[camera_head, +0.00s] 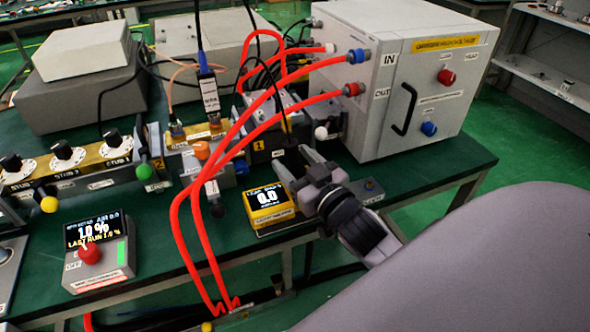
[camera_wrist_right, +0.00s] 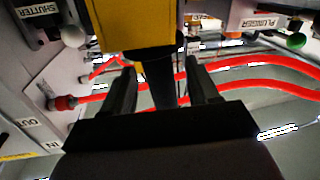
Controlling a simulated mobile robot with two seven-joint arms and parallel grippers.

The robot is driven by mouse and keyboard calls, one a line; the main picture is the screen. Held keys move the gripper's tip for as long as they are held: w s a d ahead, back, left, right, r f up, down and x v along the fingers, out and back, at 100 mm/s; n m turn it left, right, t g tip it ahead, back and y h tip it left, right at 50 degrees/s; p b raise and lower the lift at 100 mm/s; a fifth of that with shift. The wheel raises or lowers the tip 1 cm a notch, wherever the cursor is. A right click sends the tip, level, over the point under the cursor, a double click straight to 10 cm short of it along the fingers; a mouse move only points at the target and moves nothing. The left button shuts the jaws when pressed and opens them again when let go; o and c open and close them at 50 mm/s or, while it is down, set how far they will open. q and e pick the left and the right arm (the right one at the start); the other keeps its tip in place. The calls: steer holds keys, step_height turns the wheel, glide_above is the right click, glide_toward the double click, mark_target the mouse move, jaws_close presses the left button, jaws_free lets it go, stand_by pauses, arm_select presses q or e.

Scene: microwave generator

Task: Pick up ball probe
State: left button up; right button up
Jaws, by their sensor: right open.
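My right gripper (camera_head: 296,168) is open near the front edge of the green bench, behind and right of the yellow-cased meter (camera_head: 268,204) reading 0.0. In the right wrist view the open fingers (camera_wrist_right: 162,88) flank a dark upright rod (camera_wrist_right: 165,88) below a yellow body (camera_wrist_right: 140,25); contact cannot be told. A slim black stem (camera_head: 286,122) on a cable stands just beyond the gripper in the head view. It may be the ball probe; I cannot make out a ball end. My left gripper is not in view.
The grey generator box (camera_head: 425,115) stands right, with a white shutter knob (camera_head: 321,132) beside it. Red hoses (camera_head: 178,230) loop across the bench left of the gripper. A red-knobbed control box (camera_head: 98,262) sits front left. Bare bench (camera_head: 148,240) lies between.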

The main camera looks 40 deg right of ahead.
steer(key=shift+w, duration=1.4)
steer(key=c, duration=1.1)
